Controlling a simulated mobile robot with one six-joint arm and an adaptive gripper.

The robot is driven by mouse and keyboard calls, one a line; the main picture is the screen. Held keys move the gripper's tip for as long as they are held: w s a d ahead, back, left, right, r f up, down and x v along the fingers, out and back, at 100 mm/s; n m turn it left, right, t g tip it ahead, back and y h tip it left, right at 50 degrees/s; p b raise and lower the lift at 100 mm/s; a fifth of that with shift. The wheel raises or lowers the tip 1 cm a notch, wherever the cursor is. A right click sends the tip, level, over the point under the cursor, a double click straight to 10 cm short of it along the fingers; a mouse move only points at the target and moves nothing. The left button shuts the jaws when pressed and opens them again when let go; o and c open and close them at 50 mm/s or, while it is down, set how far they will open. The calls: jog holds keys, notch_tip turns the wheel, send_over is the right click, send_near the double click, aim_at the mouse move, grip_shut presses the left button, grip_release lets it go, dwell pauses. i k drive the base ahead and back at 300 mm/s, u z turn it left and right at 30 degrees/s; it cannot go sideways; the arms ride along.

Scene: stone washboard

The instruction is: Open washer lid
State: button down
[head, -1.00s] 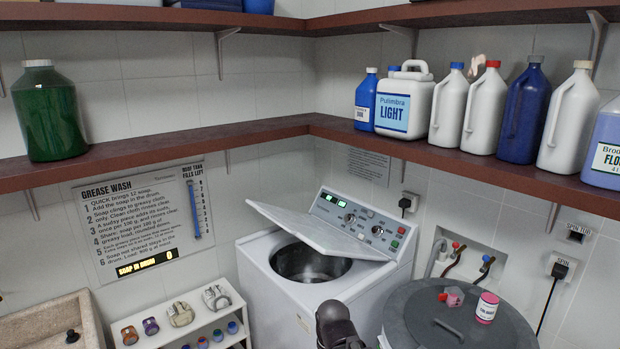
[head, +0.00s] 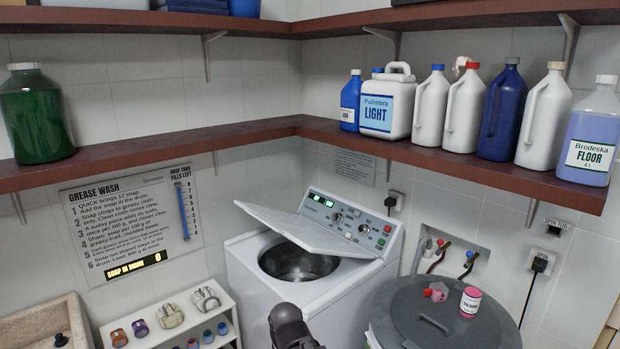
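The washer (head: 300,270) is a white top-loader in the corner, with a control panel (head: 352,222) along its back edge. Its lid (head: 312,232) is raised and tilted, partly open over the drum. The dark round drum opening (head: 298,262) shows below the lid and looks empty where I can see in. A dark rounded part of my arm (head: 290,325) stands at the bottom of the head view, in front of the washer. My gripper's fingers are not in view.
A grey lidded bin (head: 440,315) stands right of the washer, with a small pink-labelled jar (head: 471,301) on top. A white rack (head: 180,320) with small items is at the left. A shelf (head: 430,156) of bottles runs above the washer.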

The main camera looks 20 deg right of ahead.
aim_at(307, 235)
jog(key=z, duration=0.05)
jog(key=i, duration=1)
jog(key=u, duration=0.05)
